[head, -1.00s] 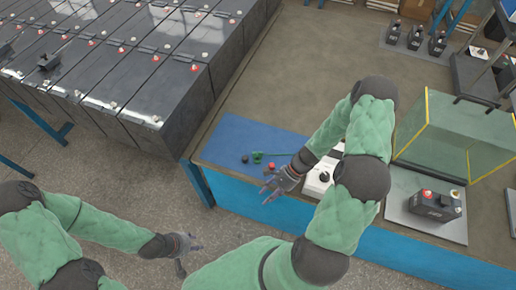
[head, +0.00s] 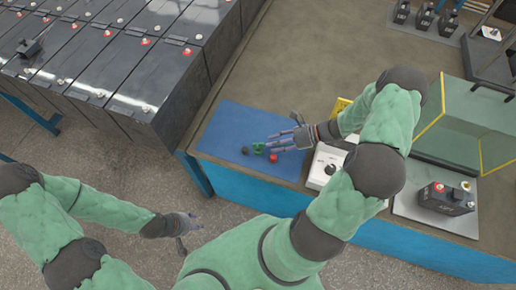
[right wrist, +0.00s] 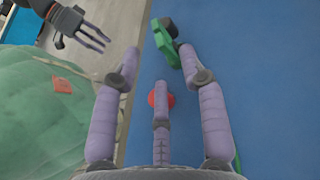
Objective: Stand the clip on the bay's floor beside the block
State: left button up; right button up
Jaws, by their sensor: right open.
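A green clip (head: 258,147) lies on the blue mat (head: 225,138) at the table's front left. It also shows in the right wrist view (right wrist: 165,45), ahead of the fingers. My right gripper (head: 276,142) is open and empty above the mat, just right of the clip. My left gripper (head: 190,232) is open and empty, off the table's front left; it also shows in the right wrist view (right wrist: 85,32). A black battery block (head: 446,199) with a red cap stands on a grey plate (head: 408,208) at the right. Which area is the bay I cannot tell for sure.
A red knob (head: 273,158) and a small black piece (head: 245,151) lie beside the clip. A white box (head: 318,176) with a black knob stands right of the mat. The table's middle is clear.

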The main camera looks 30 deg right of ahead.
aim_at(261, 151)
jog(key=shift+b+x, duration=0.95)
jog(key=shift+x, duration=1.8)
jog(key=shift+w+r, duration=0.1)
grip_shut()
